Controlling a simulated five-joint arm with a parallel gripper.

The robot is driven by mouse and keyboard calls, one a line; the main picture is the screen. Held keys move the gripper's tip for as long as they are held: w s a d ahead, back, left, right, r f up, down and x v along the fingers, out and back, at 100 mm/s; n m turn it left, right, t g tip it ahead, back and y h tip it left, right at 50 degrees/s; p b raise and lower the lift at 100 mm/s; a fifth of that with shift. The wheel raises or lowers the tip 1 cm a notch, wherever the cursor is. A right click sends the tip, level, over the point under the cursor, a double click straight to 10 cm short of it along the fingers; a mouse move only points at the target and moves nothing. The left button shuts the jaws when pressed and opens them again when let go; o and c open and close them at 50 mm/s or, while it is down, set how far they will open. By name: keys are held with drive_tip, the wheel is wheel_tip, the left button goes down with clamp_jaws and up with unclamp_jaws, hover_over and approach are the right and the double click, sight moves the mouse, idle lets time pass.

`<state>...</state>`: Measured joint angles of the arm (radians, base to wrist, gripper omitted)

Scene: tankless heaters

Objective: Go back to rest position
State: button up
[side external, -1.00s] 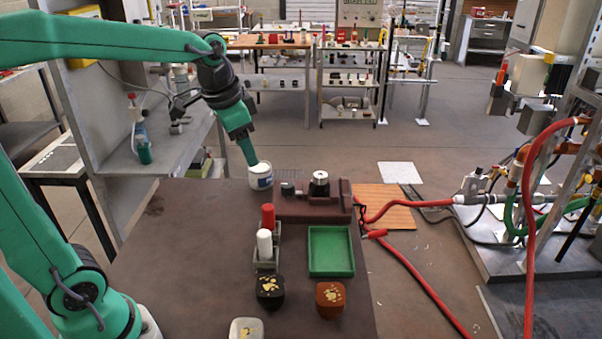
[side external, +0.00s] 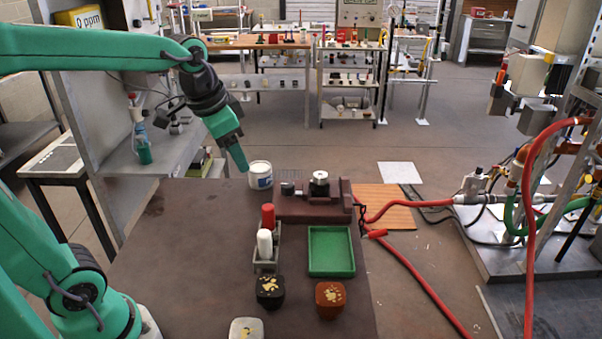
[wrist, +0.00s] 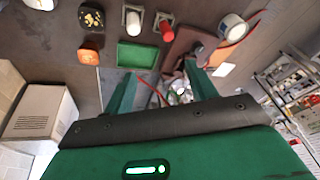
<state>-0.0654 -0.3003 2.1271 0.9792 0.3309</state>
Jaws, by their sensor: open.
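My gripper (side external: 243,166) is at the back edge of the brown table, just left of the white cup (side external: 260,175) in the side view. In the wrist view my gripper's two green fingers (wrist: 161,80) are spread apart with nothing held between them. The white cup stands upright on the table with a blue label on its side; it also shows in the wrist view (wrist: 232,28). I cannot tell whether a finger touches the cup, but a small gap seems to show.
A brown fixture (side external: 310,209), a green tray (side external: 331,270), red (side external: 268,215) and white (side external: 264,243) cylinders in a holder, and black (side external: 270,295), brown (side external: 330,300) and white (side external: 246,328) containers occupy the table's right half. Its left half is clear. A grey shelf (side external: 150,160) stands behind left.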

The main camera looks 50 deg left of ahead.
drive_tip(key=s+d+f+n+t, duration=0.1)
drive_tip(key=s+d+f+n, duration=0.1)
drive_tip(key=s, duration=0.8)
drive_tip(key=shift+s+f+n+t, duration=0.25)
drive_tip(key=shift+f+n+t, duration=0.15)
drive_tip(key=shift+n, duration=0.1)
